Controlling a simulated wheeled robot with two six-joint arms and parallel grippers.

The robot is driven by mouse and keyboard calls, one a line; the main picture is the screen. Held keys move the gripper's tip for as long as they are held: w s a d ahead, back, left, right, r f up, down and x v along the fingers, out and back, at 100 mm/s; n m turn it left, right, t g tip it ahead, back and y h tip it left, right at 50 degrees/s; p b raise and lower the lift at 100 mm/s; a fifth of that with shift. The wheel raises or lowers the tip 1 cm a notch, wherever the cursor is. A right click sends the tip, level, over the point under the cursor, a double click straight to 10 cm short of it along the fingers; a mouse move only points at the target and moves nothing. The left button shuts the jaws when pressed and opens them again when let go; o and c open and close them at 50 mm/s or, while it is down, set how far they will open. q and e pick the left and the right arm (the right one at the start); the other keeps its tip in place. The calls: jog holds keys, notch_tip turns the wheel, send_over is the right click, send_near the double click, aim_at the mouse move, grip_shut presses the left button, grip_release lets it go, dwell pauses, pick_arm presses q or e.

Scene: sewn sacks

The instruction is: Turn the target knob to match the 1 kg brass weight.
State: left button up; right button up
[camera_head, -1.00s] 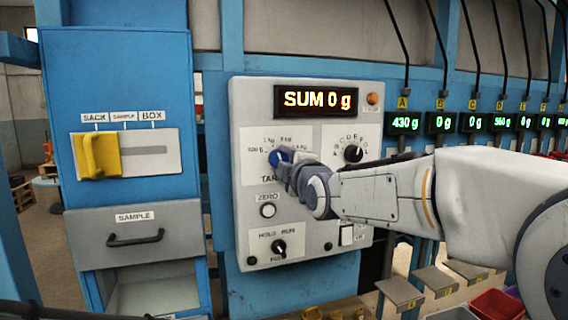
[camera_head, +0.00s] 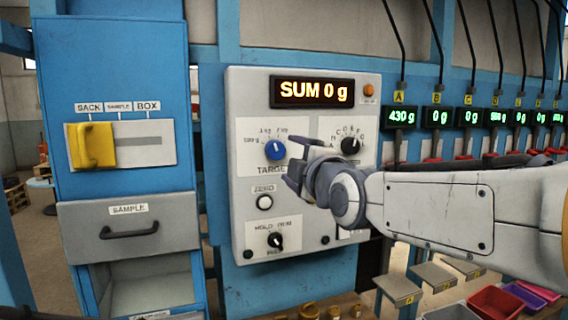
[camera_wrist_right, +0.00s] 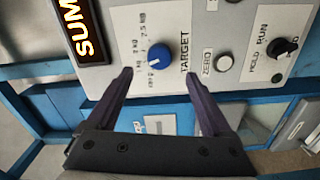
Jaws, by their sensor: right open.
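The blue target knob (camera_head: 275,150) sits on the grey panel above the word TARGET, with small weight labels around its upper side. It also shows in the right wrist view (camera_wrist_right: 159,55), with a white pointer mark on its face. I cannot read for sure which label the mark points at. My right gripper (camera_head: 291,167) is open and empty, just right of the knob and clear of it. In the wrist view its fingers (camera_wrist_right: 158,75) stand apart, with the knob beyond the gap between them. Small brass-coloured pieces (camera_head: 333,311) show at the bottom edge, cut off. My left gripper is not in view.
The panel has a SUM 0 g display (camera_head: 313,92), a black lettered knob (camera_head: 351,145), a white ZERO button (camera_head: 265,202) and a HOLD/RUN knob (camera_head: 275,240) close by. A blue cabinet with a yellow slider (camera_head: 91,146) and a SAMPLE drawer (camera_head: 129,231) stands left.

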jog(key=v, duration=0.2)
jog(key=shift+s+d, duration=0.1)
jog(key=shift+s, duration=0.2)
jog(key=shift+f, duration=0.1)
